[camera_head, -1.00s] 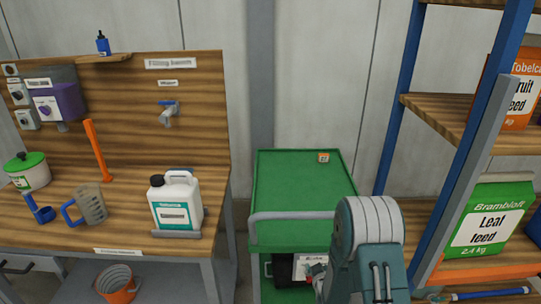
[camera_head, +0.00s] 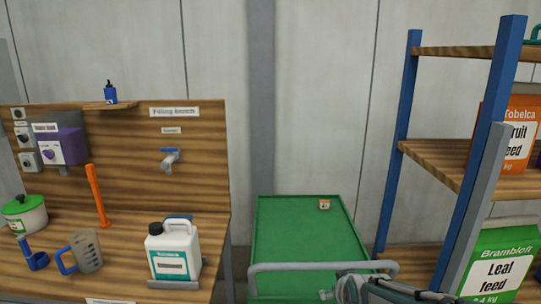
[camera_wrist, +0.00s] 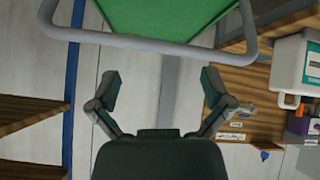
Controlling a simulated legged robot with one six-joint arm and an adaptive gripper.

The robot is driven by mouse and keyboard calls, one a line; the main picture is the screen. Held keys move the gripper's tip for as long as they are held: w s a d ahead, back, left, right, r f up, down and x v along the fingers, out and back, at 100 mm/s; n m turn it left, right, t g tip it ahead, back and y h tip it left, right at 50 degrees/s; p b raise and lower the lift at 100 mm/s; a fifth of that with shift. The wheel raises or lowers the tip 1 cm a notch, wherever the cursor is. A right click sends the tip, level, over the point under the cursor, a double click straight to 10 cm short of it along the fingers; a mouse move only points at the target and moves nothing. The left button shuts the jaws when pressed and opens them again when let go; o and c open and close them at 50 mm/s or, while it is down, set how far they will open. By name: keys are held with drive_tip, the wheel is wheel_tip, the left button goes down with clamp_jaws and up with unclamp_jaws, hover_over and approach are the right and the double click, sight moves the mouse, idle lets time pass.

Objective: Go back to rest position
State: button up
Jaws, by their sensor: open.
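My gripper (camera_wrist: 161,90) shows in the wrist view with its two fingers spread wide and nothing between them. The wrist view is upside down and looks past the fingers at the wall and the cart's grey handle (camera_wrist: 150,42). In the head view part of my arm shows at the bottom, right of the cart; the fingers cannot be made out there. The green cart (camera_head: 300,240) stands between bench and shelf, with a small orange and white item (camera_head: 324,204) on its top.
The wooden bench (camera_head: 130,225) at left holds a white canister (camera_head: 172,252), a measuring jug (camera_head: 86,252), an orange stick tool (camera_head: 97,195) and a green-lidded pot (camera_head: 24,214). At right, a blue-posted shelf (camera_head: 398,140) holds a leaf feed bag (camera_head: 497,265) and a fruit feed bag (camera_head: 517,135).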

drive_tip(key=s+r+m+g, duration=0.1)
drive_tip(key=s+r, duration=0.2)
drive_tip(key=s, duration=0.7)
drive_tip(key=s+r+m+g, duration=0.1)
drive_tip(key=s+r+g, duration=0.1)
drive_tip(key=s, duration=0.9)
drive_tip(key=shift+r+m+g, duration=0.3)
drive_tip(key=shift+r, duration=0.25)
drive_tip(key=shift+w, duration=0.1)
